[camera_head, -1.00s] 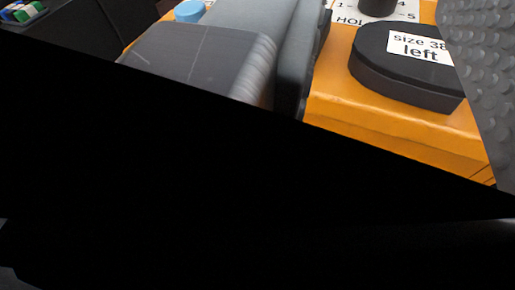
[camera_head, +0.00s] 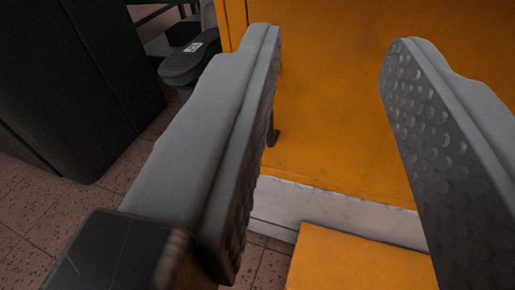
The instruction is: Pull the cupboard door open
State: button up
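The orange cupboard front (camera_head: 330,110) fills the upper middle and right of the view. A vertical seam shows near its left edge. A small dark part (camera_head: 273,137), perhaps the door handle, shows just beside my left finger; the rest of it is hidden behind that finger. I cannot tell whether either finger touches the cupboard.
A black cabinet (camera_head: 80,80) stands at the left. A pale plinth (camera_head: 340,212) runs under the orange front, with an orange surface (camera_head: 355,262) below. Tiled floor (camera_head: 60,215) is bare at lower left.

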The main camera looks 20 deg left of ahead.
jog(key=s+a+f+n, duration=0.15)
jog(key=a+f, duration=0.25)
jog(key=f, duration=1.2)
jog(key=w+a, duration=0.3)
jog(key=w, duration=1.3)
jog(key=shift+w+r+m, duration=0.1)
jog(key=shift+m, duration=0.15)
grip_shut()
jog(key=shift+d, duration=0.1)
